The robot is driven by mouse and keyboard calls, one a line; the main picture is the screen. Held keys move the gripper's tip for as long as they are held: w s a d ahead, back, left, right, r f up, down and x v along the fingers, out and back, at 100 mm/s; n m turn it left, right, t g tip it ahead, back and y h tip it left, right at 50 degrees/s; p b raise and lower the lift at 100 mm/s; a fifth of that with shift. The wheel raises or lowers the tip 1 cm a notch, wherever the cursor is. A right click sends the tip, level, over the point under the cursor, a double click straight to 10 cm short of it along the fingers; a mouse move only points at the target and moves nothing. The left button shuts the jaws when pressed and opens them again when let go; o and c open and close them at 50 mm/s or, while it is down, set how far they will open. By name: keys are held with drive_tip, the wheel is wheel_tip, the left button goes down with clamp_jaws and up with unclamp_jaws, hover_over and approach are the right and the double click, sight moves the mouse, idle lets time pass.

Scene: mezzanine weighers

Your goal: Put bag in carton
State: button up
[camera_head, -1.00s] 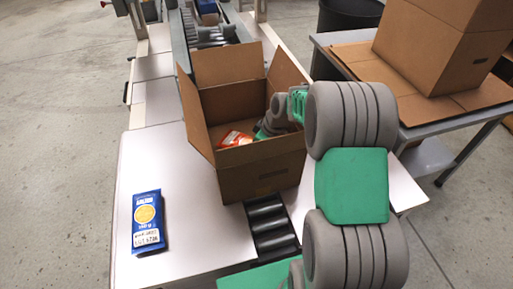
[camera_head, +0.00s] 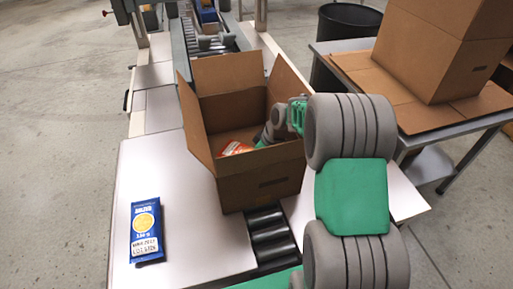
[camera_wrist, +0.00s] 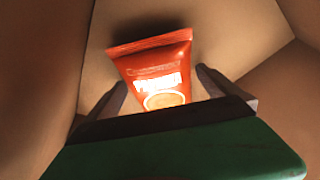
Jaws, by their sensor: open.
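An open brown carton (camera_head: 262,183) stands on the rollers in the middle of the head view, flaps up. A red-orange bag (camera_head: 237,148) lies inside it, partly hidden by the front wall and my arm. In the wrist view the orange bag (camera_wrist: 158,70) lies against the carton floor, between and beyond my fingers. My gripper (camera_wrist: 165,92) is open inside the carton, its fingers apart on either side of the bag's lower part. A blue bag (camera_head: 146,229) lies flat on the white table left of the carton.
A roller conveyor (camera_head: 268,233) runs under the carton and back between the white tabletops (camera_head: 185,245). At right, a grey table (camera_head: 352,45) holds flat cardboard and a large closed box (camera_head: 432,50). A black bin (camera_head: 347,22) stands behind. The tabletop around the blue bag is clear.

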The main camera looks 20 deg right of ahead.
drive_tip(key=s+a+r+m+h+p, duration=0.1)
drive_tip(key=s+r+m+p, duration=0.2)
drive_tip(key=r+p, duration=0.7)
drive_tip(key=s+a+r+m+t+h+p, duration=0.1)
drive_tip(key=s+r+m+p, duration=0.2)
drive_tip(key=r+p, duration=0.8)
drive_tip(key=w+a+r+v, duration=0.1)
drive_tip(key=w+v, duration=0.1)
drive_tip(key=v, duration=1.1)
drive_tip(key=shift+w+a+r+p, duration=0.15)
drive_tip(key=shift+w+a+p, duration=0.05)
drive_tip(key=shift+a+p, duration=0.15)
